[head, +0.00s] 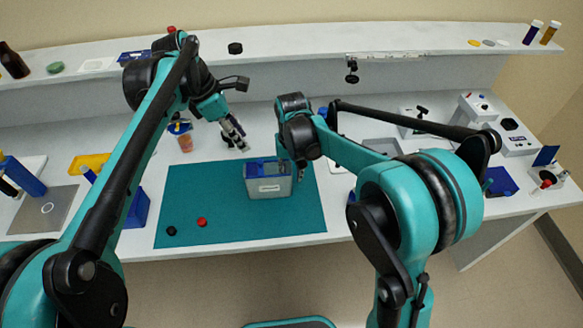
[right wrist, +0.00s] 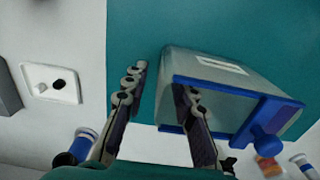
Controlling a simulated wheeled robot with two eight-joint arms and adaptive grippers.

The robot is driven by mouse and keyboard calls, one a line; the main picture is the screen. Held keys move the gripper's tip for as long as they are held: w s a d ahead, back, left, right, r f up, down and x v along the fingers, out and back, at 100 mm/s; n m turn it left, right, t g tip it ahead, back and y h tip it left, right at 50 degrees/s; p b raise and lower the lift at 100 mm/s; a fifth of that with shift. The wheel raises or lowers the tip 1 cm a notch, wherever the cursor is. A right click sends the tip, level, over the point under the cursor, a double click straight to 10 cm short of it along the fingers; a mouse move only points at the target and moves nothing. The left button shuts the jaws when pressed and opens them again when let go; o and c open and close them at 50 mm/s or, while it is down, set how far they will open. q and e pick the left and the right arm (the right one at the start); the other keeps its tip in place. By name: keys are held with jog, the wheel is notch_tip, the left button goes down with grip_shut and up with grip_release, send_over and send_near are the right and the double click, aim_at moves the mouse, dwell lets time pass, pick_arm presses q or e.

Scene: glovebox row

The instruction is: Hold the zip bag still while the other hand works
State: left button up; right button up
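The zip bag (head: 269,180) is a translucent, boxy bag with a blue top edge and a pale label. It stands on the teal mat (head: 200,190). In the right wrist view the bag (right wrist: 222,72) shows its blue rim and a blue knob. My right gripper (right wrist: 160,80) is open at the bag's side. One finger is clear of the bag and the other overlaps its wall; I cannot tell whether they touch. In the head view my right arm partly hides this gripper. My left gripper (head: 236,142) hangs behind the mat, left of the bag, with its fingers apart and empty.
A red ball (head: 202,222) and a black ball (head: 171,230) lie on the mat's front left. A small orange-brown cup (head: 185,144) stands behind the mat. A blue box (head: 137,209) stands left of it. A shelf (head: 290,44) runs along the back.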

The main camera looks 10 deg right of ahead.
notch_tip(320, 180, down, 5)
dwell(0.3)
grip_shut()
dwell(1.0)
